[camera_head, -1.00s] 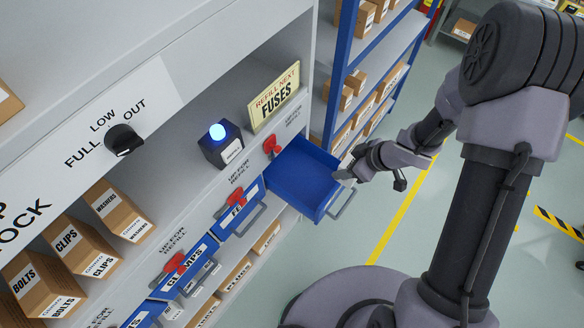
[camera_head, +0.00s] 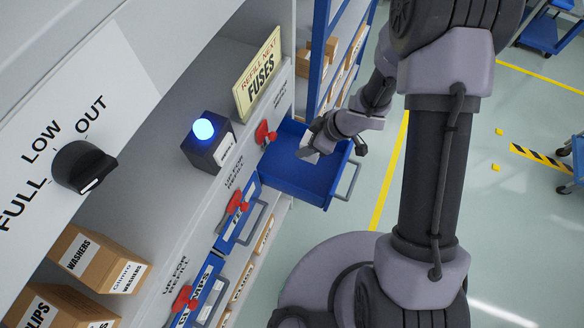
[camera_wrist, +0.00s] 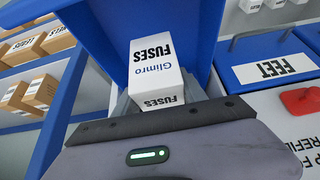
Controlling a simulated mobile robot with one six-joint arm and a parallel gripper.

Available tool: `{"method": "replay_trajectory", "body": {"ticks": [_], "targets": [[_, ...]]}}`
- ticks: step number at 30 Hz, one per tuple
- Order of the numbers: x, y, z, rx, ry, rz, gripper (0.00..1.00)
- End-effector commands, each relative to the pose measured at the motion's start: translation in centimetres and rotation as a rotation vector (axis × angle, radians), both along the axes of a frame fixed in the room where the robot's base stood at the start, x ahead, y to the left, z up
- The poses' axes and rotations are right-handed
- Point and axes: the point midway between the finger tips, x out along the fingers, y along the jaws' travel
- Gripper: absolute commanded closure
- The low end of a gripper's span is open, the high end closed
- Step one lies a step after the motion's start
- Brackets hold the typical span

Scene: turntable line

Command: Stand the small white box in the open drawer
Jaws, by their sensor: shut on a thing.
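The small white box (camera_wrist: 156,72), printed "Glimro FUSES", is in my gripper in the wrist view. In the head view, a pale bit of it (camera_head: 307,151) shows at the fingertips. The open blue drawer (camera_head: 300,183) is pulled out from the cabinet front and looks empty apart from what I hold. My gripper (camera_head: 318,142) is over the drawer, shut on the box. In the wrist view, the drawer's blue wall (camera_wrist: 95,35) rises behind and beside the box. I cannot tell whether the box touches the drawer floor.
A red latch (camera_head: 264,133) sits by the drawer, with shut labelled drawers (camera_head: 236,222) alongside it. Above are a dark box with a lit blue lamp (camera_head: 204,129) and a "REFILL NEXT FUSES" sign (camera_head: 259,74). Blue shelving (camera_head: 322,40) stands behind. Open floor lies to the right.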

Motion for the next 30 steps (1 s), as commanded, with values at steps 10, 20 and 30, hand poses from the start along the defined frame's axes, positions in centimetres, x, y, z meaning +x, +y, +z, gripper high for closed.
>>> {"method": "replay_trajectory", "body": {"ticks": [10,20,30], "targets": [[0.0,0.0,-7.1,0.000,0.001,0.000,0.98],[0.0,0.0,-10.6,0.000,0.000,0.000,0.98],[0.0,0.0,-10.9,0.000,0.000,0.000,0.30]]}}
